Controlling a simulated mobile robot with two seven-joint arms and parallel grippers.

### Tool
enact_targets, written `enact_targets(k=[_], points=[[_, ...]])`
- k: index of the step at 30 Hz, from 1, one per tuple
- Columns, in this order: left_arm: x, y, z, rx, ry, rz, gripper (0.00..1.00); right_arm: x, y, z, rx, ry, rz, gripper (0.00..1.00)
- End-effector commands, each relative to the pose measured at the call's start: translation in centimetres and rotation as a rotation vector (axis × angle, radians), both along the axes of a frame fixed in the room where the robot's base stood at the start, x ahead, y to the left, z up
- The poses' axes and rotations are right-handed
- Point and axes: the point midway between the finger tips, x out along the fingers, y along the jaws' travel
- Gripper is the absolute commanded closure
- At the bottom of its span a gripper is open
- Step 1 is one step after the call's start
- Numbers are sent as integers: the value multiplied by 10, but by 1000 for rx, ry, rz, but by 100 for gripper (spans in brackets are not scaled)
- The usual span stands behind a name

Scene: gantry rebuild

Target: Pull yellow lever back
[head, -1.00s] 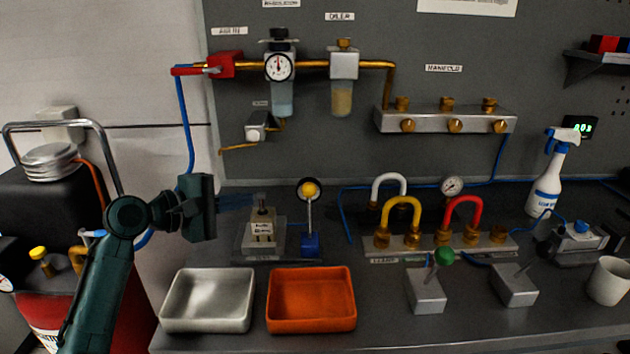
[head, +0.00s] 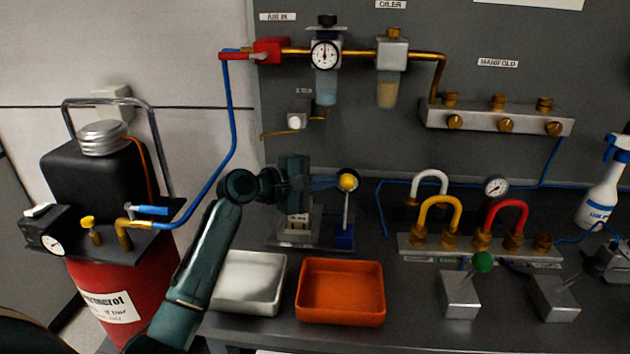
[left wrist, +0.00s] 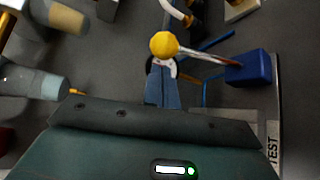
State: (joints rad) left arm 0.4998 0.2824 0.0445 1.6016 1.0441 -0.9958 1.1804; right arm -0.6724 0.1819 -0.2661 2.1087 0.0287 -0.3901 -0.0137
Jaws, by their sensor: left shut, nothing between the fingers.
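The yellow lever is a yellow ball knob (head: 347,182) on a thin metal rod above a blue base (head: 344,236). It stands on the bench, and its rod looks nearly upright in the head view. My left gripper (head: 326,183) is at the knob's left side at knob height. In the left wrist view its blue fingers (left wrist: 162,88) are together and empty, their tips right at the yellow knob (left wrist: 163,44). I cannot tell whether they touch it. The blue base (left wrist: 248,68) also shows there, with the rod running to it. My right gripper is out of view.
My left arm passes over a white tray (head: 262,278); an orange tray (head: 340,293) lies beside it. Behind is a small test stand (head: 296,232), partly hidden. A red compressor (head: 120,290) is at left.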

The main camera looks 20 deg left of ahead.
Motion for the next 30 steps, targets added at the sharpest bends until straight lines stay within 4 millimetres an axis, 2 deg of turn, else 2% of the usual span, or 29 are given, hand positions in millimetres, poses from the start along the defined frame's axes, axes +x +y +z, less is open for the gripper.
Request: enact_targets(k=[11, 30], points=[[0, 0, 0, 1, -4, 0, 100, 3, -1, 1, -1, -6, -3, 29], [-11, -4, 3, 32, -113, -1, 100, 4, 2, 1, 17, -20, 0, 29]])
